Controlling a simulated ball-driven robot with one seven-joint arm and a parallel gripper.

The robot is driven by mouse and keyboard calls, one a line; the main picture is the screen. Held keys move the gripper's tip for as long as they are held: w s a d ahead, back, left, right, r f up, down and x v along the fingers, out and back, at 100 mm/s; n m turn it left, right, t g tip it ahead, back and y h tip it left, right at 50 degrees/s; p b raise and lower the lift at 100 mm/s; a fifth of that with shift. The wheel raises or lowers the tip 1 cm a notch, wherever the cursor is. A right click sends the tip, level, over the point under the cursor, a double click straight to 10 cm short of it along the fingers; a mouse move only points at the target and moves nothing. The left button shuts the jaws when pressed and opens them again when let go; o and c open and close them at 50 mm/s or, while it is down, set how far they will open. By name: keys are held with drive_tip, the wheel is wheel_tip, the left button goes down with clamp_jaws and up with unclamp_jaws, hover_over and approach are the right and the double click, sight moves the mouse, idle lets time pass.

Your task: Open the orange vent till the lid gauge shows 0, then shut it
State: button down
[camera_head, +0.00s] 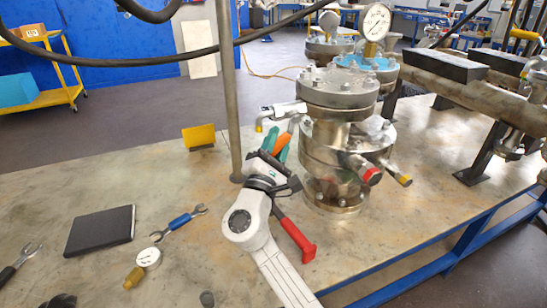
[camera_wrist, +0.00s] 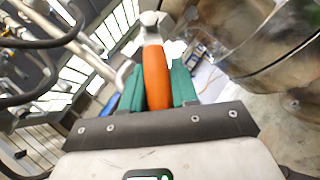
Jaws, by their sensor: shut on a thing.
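The orange vent handle (camera_wrist: 156,78) is between the two green fingers of my gripper (camera_wrist: 158,88) in the wrist view, and the gripper is shut on it. In the head view the orange handle (camera_head: 282,143) shows at the tip of my gripper (camera_head: 279,145), at the left side of the steel flanged vessel (camera_head: 335,150). The vessel's bolted lid (camera_head: 338,88) is on. A round white dial gauge (camera_head: 376,22) stands above the lid area at the back; its reading is too small to tell.
A red-handled tool (camera_head: 295,238) lies beside my arm. A yellow block (camera_head: 199,136), a dark tablet (camera_head: 100,229), a blue-handled wrench (camera_head: 180,221) and a loose gauge (camera_head: 148,258) lie on the bench. A vertical post (camera_head: 229,95) stands left of the vessel. Dark hoses hang overhead.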

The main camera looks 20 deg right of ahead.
drive_tip(key=d+n+t+y+b, duration=0.1)
drive_tip(key=n+t+y+b, duration=0.2)
drive_tip(key=n+b, duration=0.2)
drive_tip(key=d+f+n+t+y+b, duration=0.1)
drive_tip(key=d+n+t+y+b, duration=0.1)
drive_tip(key=n+b, duration=0.3)
drive_tip(key=d+f+n+t+y+b, duration=0.1)
drive_tip(key=n+t+y+b, duration=0.3)
drive_tip(key=b, duration=0.6)
drive_tip(key=shift+d+f+n+t+y, duration=0.15)
drive_tip(key=shift+d+n+t+y, duration=0.3)
drive_tip(key=shift+n, duration=0.65)
drive_tip(key=shift+d, duration=0.1)
drive_tip(key=c, duration=0.9)
unclamp_jaws()
drive_tip(key=shift+r, duration=0.2)
drive_tip(key=shift+c, duration=0.2)
drive_tip(key=b+v, duration=0.1)
drive_tip(key=v, duration=1)
